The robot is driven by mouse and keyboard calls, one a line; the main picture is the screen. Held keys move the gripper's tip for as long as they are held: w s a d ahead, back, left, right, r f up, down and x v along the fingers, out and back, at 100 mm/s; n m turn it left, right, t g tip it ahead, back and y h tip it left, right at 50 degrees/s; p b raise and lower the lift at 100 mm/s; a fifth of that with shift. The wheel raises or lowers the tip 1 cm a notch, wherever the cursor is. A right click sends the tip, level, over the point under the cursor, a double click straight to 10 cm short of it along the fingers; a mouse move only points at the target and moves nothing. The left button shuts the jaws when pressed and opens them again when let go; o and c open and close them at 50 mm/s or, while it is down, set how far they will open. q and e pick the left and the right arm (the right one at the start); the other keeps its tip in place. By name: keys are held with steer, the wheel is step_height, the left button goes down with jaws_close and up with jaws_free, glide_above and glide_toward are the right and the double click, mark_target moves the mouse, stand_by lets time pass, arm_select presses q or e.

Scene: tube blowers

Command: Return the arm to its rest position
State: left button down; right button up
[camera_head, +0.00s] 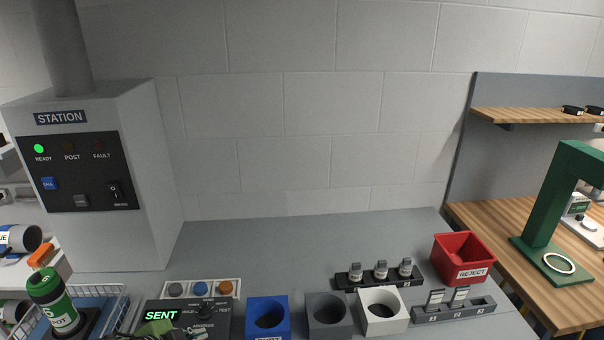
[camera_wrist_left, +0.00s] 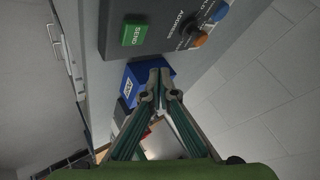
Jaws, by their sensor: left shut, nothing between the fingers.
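My left gripper (camera_wrist_left: 159,78) is shut and empty in the left wrist view, its two fingertips together. In that view its tips overlap the blue holder (camera_wrist_left: 135,78), and the green SEND button (camera_wrist_left: 134,34) on the dark address panel (camera_wrist_left: 178,18) is beyond them. In the head view only part of my left gripper (camera_head: 190,335) shows at the bottom edge, in front of the address panel (camera_head: 218,318). The panel's display reads SENT. My right gripper is in neither view.
The station box (camera_head: 150,180) stands at the left with its READY light green. A green-capped canister (camera_head: 62,310) stands at lower left. Blue (camera_head: 283,308), grey and white holders, small vial racks and a red REJECT bin (camera_head: 455,248) line the counter. The counter behind them is clear.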

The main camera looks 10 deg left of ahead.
arm_select(q)
steer(key=s+d+f+n+g, duration=0.1)
steer(key=s+d+n, duration=0.1)
steer(key=s+d, duration=0.45)
steer(key=s+d+f+n+g, duration=0.1)
steer(key=s+d, duration=0.2)
steer(key=d, duration=0.6)
steer(key=s+a+f+n+g+y, duration=0.1)
steer(key=s+a+n+g, duration=0.15)
steer(key=s, duration=0.55)
steer(key=s+a+n+g+y, duration=0.1)
steer(key=s+a+n, duration=0.1)
steer(key=s+n, duration=0.35)
step_height(320, 180, down, 28)
steer(key=s+m+g+b, duration=0.1)
steer(key=s+m+b, duration=0.1)
steer(key=b, duration=0.3)
steer(key=s+a+f+b, duration=0.1)
steer(key=s+f+b, duration=0.1)
steer(key=s+f, duration=0.7)
steer(key=s+a+f+g+b, duration=0.1)
steer(key=s+a+f+b, duration=0.1)
steer(key=s+f, duration=0.7)
step_height(320, 180, down, 6)
steer(key=shift+f+b, duration=0.25)
steer(key=shift+b, duration=0.1)
steer(key=shift+g, duration=0.25)
